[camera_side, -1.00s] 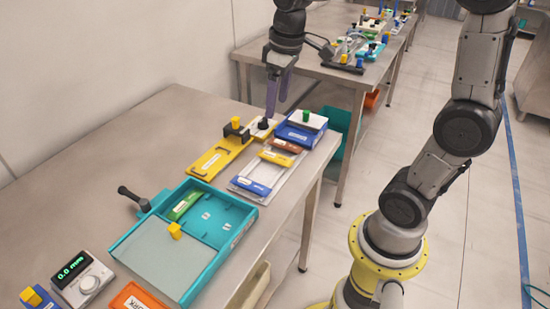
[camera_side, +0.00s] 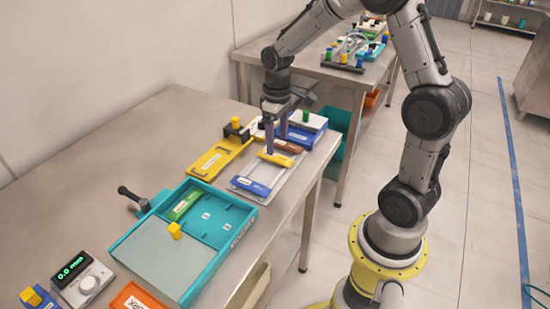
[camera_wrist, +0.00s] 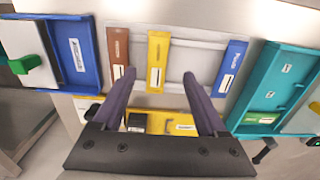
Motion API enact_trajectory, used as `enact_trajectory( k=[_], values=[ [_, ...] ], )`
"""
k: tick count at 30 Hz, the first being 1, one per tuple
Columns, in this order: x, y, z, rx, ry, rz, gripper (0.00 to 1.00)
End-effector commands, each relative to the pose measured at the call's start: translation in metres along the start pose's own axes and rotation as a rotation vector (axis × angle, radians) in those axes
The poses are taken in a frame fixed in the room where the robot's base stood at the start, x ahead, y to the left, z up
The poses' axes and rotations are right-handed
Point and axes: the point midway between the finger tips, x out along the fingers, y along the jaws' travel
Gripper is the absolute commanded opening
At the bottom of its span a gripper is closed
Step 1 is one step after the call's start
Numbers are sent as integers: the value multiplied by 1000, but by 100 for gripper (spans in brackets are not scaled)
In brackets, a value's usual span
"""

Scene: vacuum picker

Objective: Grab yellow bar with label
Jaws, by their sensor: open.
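The yellow bar with a white label (camera_side: 275,158) lies on the pale grey tray, between a brown bar (camera_side: 288,146) and a blue bar (camera_side: 250,186). In the wrist view the yellow bar (camera_wrist: 158,58) stands lengthwise in the picture, its label facing up. My gripper (camera_side: 275,147) is open and empty, pointing down at the yellow bar. In the wrist view its purple fingertips (camera_wrist: 159,75) straddle the bar's line, one on each side, with gaps. I cannot tell how high the tips are above the tray.
The grey tray (camera_side: 283,180) sits near the table's front edge. A yellow fixture plate (camera_side: 210,163) with a black clamp is beside it, a blue box (camera_side: 300,137) behind. A teal tray (camera_side: 237,238) stands nearer. Bare table (camera_side: 120,150) lies along the wall.

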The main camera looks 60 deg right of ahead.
Motion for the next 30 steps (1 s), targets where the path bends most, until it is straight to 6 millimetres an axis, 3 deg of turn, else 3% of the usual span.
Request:
enact_trajectory(
  k=[12, 20, 30],
  values=[
    [49, 5, -5, 0, -3, -1, 75],
    [52, 5, -5, 0, -1, 0, 75],
    [51, 5, -5, 0, -1, 0, 17]
  ],
)
